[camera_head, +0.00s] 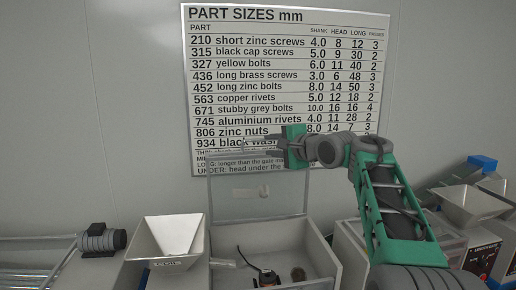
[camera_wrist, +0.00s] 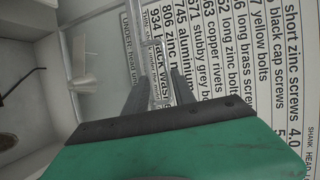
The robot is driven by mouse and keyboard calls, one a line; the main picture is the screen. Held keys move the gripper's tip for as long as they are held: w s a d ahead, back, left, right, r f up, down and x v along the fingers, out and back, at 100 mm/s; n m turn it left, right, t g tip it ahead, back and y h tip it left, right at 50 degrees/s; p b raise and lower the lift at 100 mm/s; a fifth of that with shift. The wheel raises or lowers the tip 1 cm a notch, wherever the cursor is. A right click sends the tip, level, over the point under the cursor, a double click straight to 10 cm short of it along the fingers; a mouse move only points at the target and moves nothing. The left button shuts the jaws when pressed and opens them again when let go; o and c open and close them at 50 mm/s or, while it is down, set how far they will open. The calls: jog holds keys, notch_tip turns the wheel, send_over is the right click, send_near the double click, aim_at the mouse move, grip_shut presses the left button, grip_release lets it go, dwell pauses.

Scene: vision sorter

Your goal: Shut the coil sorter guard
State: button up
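The coil sorter guard (camera_head: 258,211) is a clear panel in a thin pale frame with a small white handle. It stands raised, upright behind the open sorter box (camera_head: 326,262), beside the hopper labelled COIL (camera_head: 168,238). My gripper (camera_head: 258,147) is at the guard's top edge, in front of the wall chart. In the wrist view my gripper (camera_wrist: 156,90) shows two dark fingers apart. A thin frame bar (camera_wrist: 128,38) of the guard runs near them, and I cannot tell whether they touch it. The white handle (camera_wrist: 84,82) shows at left.
Inside the open box lie a dark device (camera_head: 265,277) and a small brown clump (camera_head: 298,273). A grey motor (camera_head: 98,240) sits at left. Another hopper (camera_head: 474,204) stands at right. The parts chart (camera_head: 284,80) hangs on the wall behind.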

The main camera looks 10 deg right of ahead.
aim_at(261, 140)
jog(key=shift+m, duration=0.3)
jog(key=p+x, duration=0.1)
jog(key=x, duration=0.1)
jog(key=r+x, duration=0.1)
jog(key=x, duration=0.2)
jog(key=p+x, duration=0.1)
jog(key=x, duration=0.2)
jog(key=shift+w+d+r+p, duration=0.15)
jog(key=shift+w+p, duration=0.05)
jog(key=shift+p, duration=0.15)
grip_shut()
dwell(0.6)
